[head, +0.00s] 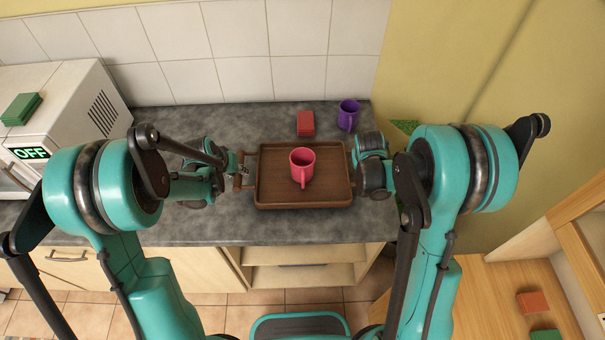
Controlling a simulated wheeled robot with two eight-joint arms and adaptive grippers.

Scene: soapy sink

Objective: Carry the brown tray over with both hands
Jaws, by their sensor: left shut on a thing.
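The brown tray (275,200) is on the dark grey counter, with a handle at its left side. A red-pink mug (302,167) stands upright in it. My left gripper (238,176) is at the tray's left handle and shut on it. My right gripper (355,165) is at the tray's right side; its fingertips and the right handle are mostly hidden behind my own wrist, so I cannot tell whether it is open or shut.
Behind the tray on the counter (240,120) are a red block (305,123) and a purple mug (348,114). A white microwave (60,110) with a green sponge (20,109) on top is at the left. A wooden surface (490,290) with a red block (532,303) is at lower right.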

